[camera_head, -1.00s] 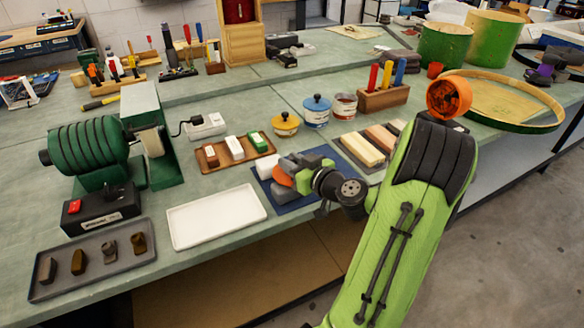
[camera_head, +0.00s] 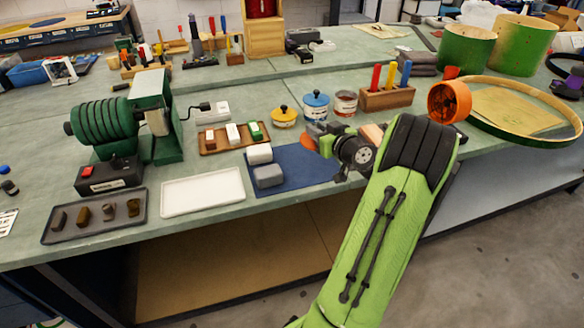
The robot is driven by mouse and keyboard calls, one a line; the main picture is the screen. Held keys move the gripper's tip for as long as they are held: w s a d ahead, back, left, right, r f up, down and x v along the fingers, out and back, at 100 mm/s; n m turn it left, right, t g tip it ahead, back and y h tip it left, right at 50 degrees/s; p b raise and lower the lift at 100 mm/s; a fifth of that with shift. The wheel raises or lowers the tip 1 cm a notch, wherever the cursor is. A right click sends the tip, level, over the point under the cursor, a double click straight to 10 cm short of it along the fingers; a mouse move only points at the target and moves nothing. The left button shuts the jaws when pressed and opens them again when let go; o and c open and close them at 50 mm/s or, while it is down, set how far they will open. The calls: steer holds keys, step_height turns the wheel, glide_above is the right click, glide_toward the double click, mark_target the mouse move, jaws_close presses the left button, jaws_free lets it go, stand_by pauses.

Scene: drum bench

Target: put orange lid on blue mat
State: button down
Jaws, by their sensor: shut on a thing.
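The blue mat (camera_head: 312,173) lies on the bench near its front edge. A white block (camera_head: 259,153) and a grey block (camera_head: 268,176) sit on its left part. My gripper (camera_head: 314,140) is shut on the orange lid (camera_head: 307,142) at the mat's back right part. The lid shows as a thin orange edge, tilted, left of the jaws. My gripper hides part of it, and its height over the mat is hard to tell. My wrist and arm cover the mat's right side.
Behind the mat stand a yellow-lidded pot (camera_head: 284,117), a blue-lidded pot (camera_head: 316,106) and a lidless tin (camera_head: 345,103). A wooden tray of small blocks (camera_head: 215,148) and a white tray (camera_head: 202,192) lie left. A tool block (camera_head: 387,98) and drum hoop (camera_head: 527,138) stand right.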

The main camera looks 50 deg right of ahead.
mark_target(315, 167)
steer(key=f+b, duration=0.1)
steer(key=f, duration=0.4)
steer(key=f+b, duration=0.1)
steer(key=f, duration=0.3)
steer(key=shift+w+f+b, duration=0.2)
steer(key=shift+f+b, duration=0.1)
steer(key=shift+f, duration=0.05)
steer(key=shift+f, duration=0.15)
steer(key=c, duration=0.9)
jaws_free()
